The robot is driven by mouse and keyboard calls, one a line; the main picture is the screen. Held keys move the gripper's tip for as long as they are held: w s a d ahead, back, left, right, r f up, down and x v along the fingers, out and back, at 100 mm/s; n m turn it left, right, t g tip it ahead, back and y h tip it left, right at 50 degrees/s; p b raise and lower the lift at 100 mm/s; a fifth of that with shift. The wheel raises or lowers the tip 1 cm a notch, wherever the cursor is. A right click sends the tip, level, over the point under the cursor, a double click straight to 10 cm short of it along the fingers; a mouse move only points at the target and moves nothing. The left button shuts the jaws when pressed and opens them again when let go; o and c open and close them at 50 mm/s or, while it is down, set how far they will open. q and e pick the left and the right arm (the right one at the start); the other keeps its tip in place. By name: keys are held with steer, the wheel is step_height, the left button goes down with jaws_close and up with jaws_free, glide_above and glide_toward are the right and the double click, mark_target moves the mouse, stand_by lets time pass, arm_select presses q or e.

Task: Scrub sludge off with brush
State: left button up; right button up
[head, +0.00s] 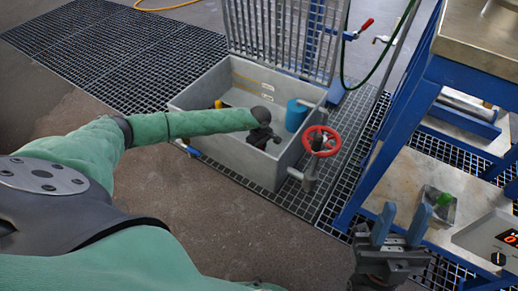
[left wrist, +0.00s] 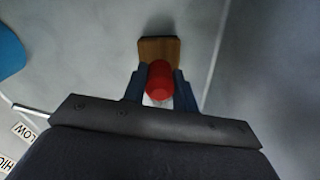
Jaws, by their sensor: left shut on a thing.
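My left gripper (head: 262,137) reaches into the grey open tank (head: 236,152), near its front wall. In the left wrist view its two fingers (left wrist: 160,88) are closed around the red handle (left wrist: 160,78) of a brush. The brush's wooden block (left wrist: 158,48) shows beyond the fingers, close to a plain grey tank surface. I cannot tell whether it touches that surface, and its bristles are hidden. I cannot make out any sludge in either view. My right gripper (head: 400,226) is empty, its two blue fingers apart, in front of the blue bench.
A blue cylinder (head: 296,115) and a yellow thing (head: 218,104) are in the tank. A red valve wheel (head: 322,141) sticks out at its right corner. A raised grating lid (head: 285,35) stands behind. A blue-framed bench (head: 390,130) is at right. Floor in front is clear.

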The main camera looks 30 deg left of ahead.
arm_select(q)
steer(key=shift+w+a+f+b, duration=0.15)
steer(key=shift+a+b, duration=0.1)
steer(key=shift+a, duration=1.6)
steer(key=shift+a+f+b, duration=0.1)
steer(key=shift+a+b, duration=0.1)
steer(key=shift+a, duration=1.6)
steer(key=shift+w+a+r+b, duration=0.1)
steer(key=shift+w+a+b, duration=0.1)
steer(key=shift+a, duration=1.55)
steer(key=shift+w+a+r+b, duration=0.15)
steer(key=shift+a+b, duration=0.1)
steer(key=shift+a, duration=1.55)
steer(key=shift+w+a+f+b, duration=0.1)
steer(key=shift+w+a+b, duration=0.1)
steer(key=shift+a, duration=1.55)
steer(key=shift+s+d+r+p, duration=0.15)
steer(key=shift+d+p, duration=0.7)
steer(key=shift+d, duration=1.25)
steer(key=shift+s+d+f+p, duration=0.15)
steer(key=shift+d+p, duration=0.2)
steer(key=shift+d, duration=1)
steer(key=shift+s+d+f+p, duration=0.15)
steer(key=shift+d+p, duration=0.15)
steer(key=shift+d, duration=1)
